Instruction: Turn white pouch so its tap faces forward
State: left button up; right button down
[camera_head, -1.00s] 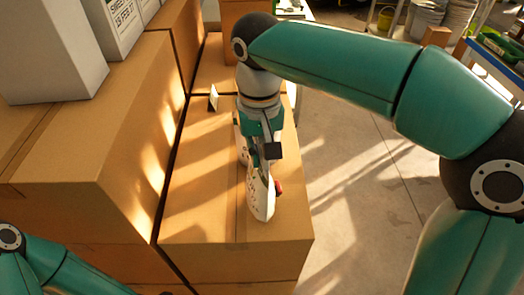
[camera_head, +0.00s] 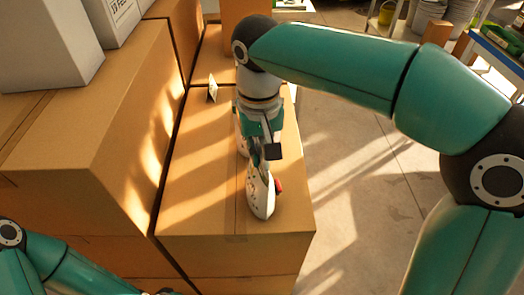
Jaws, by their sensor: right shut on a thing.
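The white pouch (camera_head: 260,192) stands on top of a brown cardboard box near its front right part. Its narrow edge is toward me, and its red tap (camera_head: 279,185) sticks out to the right. My right gripper (camera_head: 258,160) reaches down from above and is shut on the pouch's upper part. The gripper and wrist hide the far part of the pouch. My left arm (camera_head: 60,270) shows at the lower left; its gripper is barely visible at the bottom edge, too little to read its jaws.
The brown box (camera_head: 195,200) under the pouch has free room to the left. Taller cardboard boxes (camera_head: 90,130) with white boxes (camera_head: 45,45) on them stand at left. A small white card (camera_head: 212,90) stands behind. The box drops to concrete floor at right.

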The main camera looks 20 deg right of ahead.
jog(key=shift+f, duration=0.3)
jog(key=c, duration=1.2)
grip_release()
jog(key=shift+c, duration=0.2)
jog(key=shift+f, duration=0.1)
notch_tip(320, 180, up, 11)
jog(key=shift+w+f, duration=0.1)
jog(key=shift+f, duration=0.05)
jog(key=shift+r, duration=0.65)
